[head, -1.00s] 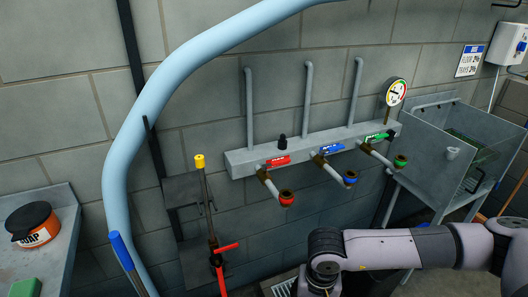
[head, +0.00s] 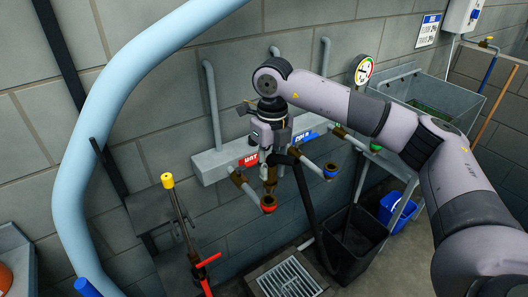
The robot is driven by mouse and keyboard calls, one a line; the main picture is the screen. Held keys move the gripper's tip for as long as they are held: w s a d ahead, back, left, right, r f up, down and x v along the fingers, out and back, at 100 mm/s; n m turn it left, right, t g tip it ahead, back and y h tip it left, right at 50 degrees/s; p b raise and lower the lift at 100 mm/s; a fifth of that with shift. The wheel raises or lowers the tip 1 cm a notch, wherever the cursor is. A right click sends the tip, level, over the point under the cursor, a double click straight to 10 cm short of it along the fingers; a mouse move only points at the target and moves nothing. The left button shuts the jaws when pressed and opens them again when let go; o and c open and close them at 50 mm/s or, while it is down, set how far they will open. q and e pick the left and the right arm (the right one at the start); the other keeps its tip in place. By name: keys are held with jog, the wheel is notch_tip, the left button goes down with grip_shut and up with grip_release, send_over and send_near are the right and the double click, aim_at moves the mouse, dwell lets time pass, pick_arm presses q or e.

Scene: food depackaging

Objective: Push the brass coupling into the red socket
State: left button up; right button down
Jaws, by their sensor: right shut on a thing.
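My right gripper (head: 269,166) points down in front of the wall manifold. It is shut on the brass coupling (head: 270,184), which is upright and partly hidden by the fingers. A black hose (head: 308,205) bends from beside the gripper and hangs toward the floor. The red socket (head: 268,205) is the red-rimmed mouth at the end of the left pipe, under the red HOT label (head: 249,160). The coupling's lower end is just above the socket in the picture; I cannot tell whether they touch. My left gripper is out of view.
A blue socket (head: 330,171) and a green one (head: 375,147) stand to the right on the same manifold (head: 212,166). A yellow-topped stand with a red lever (head: 206,262) is at left. A floor grate (head: 287,280), black bin (head: 345,264) and blue bin (head: 391,217) are below.

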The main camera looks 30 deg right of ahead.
jog(key=shift+w+d+r+m, duration=0.1)
jog(key=shift+w+r+m, duration=0.2)
jog(key=shift+r+m, duration=0.15)
jog(key=shift+w+r, duration=0.1)
jog(key=shift+w, duration=0.1)
jog(key=shift+s+f+b, duration=0.2)
jog(key=shift+f+b, duration=0.45)
jog(key=shift+f, duration=0.25)
jog(key=shift+w+f+b, duration=0.15)
jog(key=shift+f+b, duration=0.35)
jog(key=shift+f, duration=0.45)
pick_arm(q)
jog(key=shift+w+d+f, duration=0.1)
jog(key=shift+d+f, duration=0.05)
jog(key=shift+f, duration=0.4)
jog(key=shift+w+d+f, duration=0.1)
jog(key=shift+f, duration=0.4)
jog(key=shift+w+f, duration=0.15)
pick_arm(e)
jog(key=shift+f, duration=0.15)
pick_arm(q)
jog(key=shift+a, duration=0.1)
